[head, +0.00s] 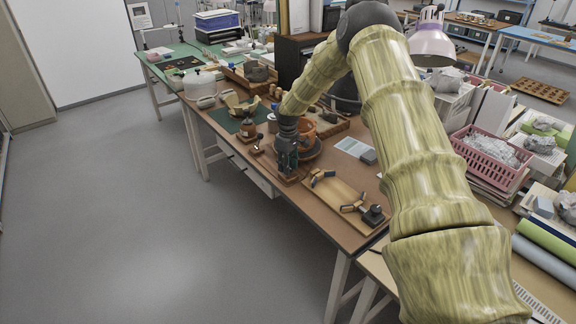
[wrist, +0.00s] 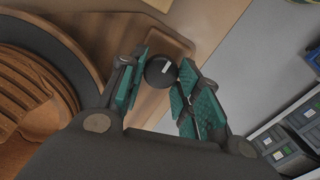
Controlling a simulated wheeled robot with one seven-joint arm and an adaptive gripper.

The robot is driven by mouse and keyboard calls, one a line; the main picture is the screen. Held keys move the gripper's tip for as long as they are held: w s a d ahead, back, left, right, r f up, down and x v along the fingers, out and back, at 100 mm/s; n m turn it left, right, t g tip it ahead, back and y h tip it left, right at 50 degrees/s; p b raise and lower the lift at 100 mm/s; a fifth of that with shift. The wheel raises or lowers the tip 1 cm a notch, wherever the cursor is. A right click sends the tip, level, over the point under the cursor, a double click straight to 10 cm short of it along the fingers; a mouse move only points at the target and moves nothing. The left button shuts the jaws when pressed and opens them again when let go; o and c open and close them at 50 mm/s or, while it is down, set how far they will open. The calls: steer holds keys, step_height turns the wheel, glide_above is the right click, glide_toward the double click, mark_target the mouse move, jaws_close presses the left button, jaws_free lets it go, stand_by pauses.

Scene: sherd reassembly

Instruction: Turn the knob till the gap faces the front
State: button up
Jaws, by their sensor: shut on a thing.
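The black knob (wrist: 158,73) with a white mark sits on a wooden base (wrist: 165,38) in the wrist view. My gripper (wrist: 163,68) has its teal-padded fingers on either side of the knob and is shut on it. In the head view my gripper (head: 287,160) points down at the table's front edge and hides the knob. An orange-brown pot (head: 306,134) stands just behind it on a dark turntable (head: 313,152). Ribbed brown pottery (wrist: 28,90) on a dark disc (wrist: 62,58) shows at the left of the wrist view. I cannot make out where the gap faces.
A wooden board (head: 338,200) with small clamp-like pieces lies right of the gripper. A small stand (head: 248,130) and a green mat (head: 228,118) with sherds lie to the left. A pink basket (head: 490,160) stands at the right. The floor (head: 150,220) in front is clear.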

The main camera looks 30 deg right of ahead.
steer(key=shift+d, duration=0.1)
stand_by(0.3)
steer(key=o, duration=1)
step_height(320, 180, up, 12)
stand_by(0.5)
